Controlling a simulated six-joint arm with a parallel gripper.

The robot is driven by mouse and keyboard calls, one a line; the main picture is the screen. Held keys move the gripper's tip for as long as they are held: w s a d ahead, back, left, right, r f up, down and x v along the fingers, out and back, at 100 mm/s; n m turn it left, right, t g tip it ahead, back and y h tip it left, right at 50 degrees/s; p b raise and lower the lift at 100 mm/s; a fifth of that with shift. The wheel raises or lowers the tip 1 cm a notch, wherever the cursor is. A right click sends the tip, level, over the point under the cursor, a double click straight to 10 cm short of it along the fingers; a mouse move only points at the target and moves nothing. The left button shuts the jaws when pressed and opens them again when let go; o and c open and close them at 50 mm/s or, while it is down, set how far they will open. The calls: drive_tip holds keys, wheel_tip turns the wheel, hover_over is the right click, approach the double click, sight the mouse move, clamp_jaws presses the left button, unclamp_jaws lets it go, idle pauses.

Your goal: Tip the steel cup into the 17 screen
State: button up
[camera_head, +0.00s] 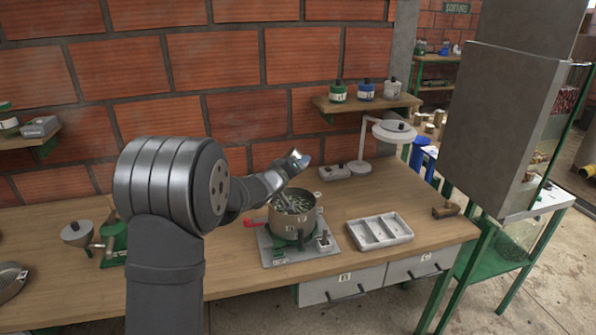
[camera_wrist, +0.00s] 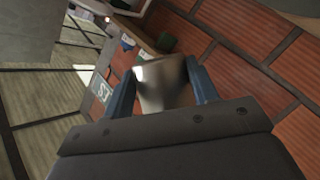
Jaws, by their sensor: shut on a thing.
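The steel cup (camera_wrist: 160,82) sits between the two blue fingers of my gripper (camera_head: 294,164) in the wrist view. The fingers are shut on its sides. In the head view, my gripper is above the far side of the round metal screen (camera_head: 307,222), and the cup there is small and partly hidden by the gripper. The cup looks strongly tilted. The screen stands upright on a green and grey base, with several pale greenish pieces inside it. A label on its front looks like 17, but it is small. The inside of the cup is hidden.
A white divided tray (camera_head: 352,237) lies right of the base plate (camera_head: 270,255). A white lamp (camera_head: 361,150) and a small grey box (camera_head: 334,173) stand behind. A wall shelf (camera_head: 345,106) holds several jars. A large grey box-shaped body (camera_head: 505,110) hangs at right.

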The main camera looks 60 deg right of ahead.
sight(290, 154)
drive_tip(key=shift+w+a+r+m+t+y, duration=0.1)
drive_tip(key=shift+w+r+m+t+y, duration=0.1)
drive_tip(key=shift+r+m, duration=0.25)
drive_tip(key=shift+w+a+r+m+t+y, duration=0.1)
drive_tip(key=shift+r+m+t+y, duration=0.1)
drive_tip(key=shift+r+m, duration=0.25)
drive_tip(key=r+m, duration=0.1)
drive_tip(key=w+r+m+t+y, duration=0.1)
drive_tip(key=m, duration=0.1)
drive_tip(key=shift+w+a, duration=0.1)
drive_tip(key=shift+a, duration=0.05)
drive_tip(key=shift+w+a+r+m+t+y, duration=0.15)
drive_tip(key=shift+r+m+t+y, duration=0.15)
drive_tip(key=shift+r, duration=0.55)
drive_tip(key=shift+w+r+m+t+y, duration=0.15)
drive_tip(key=shift+r+m+t, duration=0.15)
drive_tip(key=shift+r, duration=0.5)
drive_tip(key=shift+w+a+r+m+t+y, duration=0.15)
drive_tip(key=shift+r+m+t+y, duration=0.2)
drive_tip(key=shift+r, duration=0.5)
